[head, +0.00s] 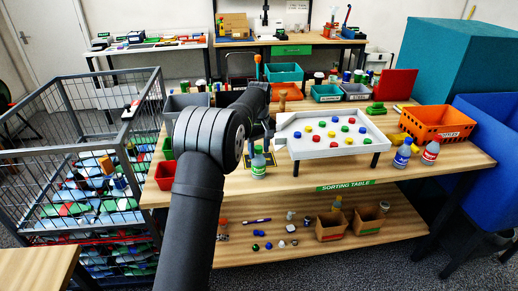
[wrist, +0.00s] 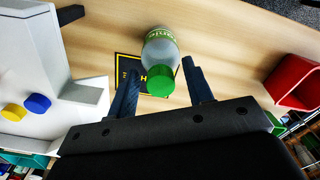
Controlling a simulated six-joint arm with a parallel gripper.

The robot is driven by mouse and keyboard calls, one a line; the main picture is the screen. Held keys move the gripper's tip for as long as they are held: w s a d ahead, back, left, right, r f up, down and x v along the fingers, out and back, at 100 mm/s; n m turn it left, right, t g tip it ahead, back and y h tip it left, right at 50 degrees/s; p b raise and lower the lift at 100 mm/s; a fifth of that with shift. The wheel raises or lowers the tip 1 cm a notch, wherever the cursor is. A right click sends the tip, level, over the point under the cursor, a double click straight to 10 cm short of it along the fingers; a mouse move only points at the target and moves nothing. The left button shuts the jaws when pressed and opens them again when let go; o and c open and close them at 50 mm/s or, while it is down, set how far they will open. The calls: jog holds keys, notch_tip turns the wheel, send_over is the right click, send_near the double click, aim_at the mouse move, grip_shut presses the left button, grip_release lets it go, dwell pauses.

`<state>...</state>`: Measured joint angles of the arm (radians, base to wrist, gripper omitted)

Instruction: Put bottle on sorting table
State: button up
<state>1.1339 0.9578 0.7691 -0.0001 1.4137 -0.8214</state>
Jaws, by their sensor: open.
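A clear bottle with a green cap and green label (head: 258,164) stands upright on the wooden sorting table (head: 336,187) near its front edge. In the wrist view the bottle (wrist: 161,55) stands on or beside a black and yellow marked square (wrist: 128,72), with its green cap toward me. My gripper (wrist: 160,88) is open, its two dark fingers on either side of the bottle's cap. I see gaps between the fingers and the bottle. In the head view my arm hides part of the gripper.
A white tray of coloured caps (head: 333,148) stands just right of the bottle. A red bin (head: 166,177) is at the table's left.

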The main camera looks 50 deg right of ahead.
notch_tip(320, 180, up, 12)
jog(key=shift+r, duration=0.15)
dwell(0.3)
notch_tip(320, 180, down, 12)
jog(key=shift+r, duration=1.75)
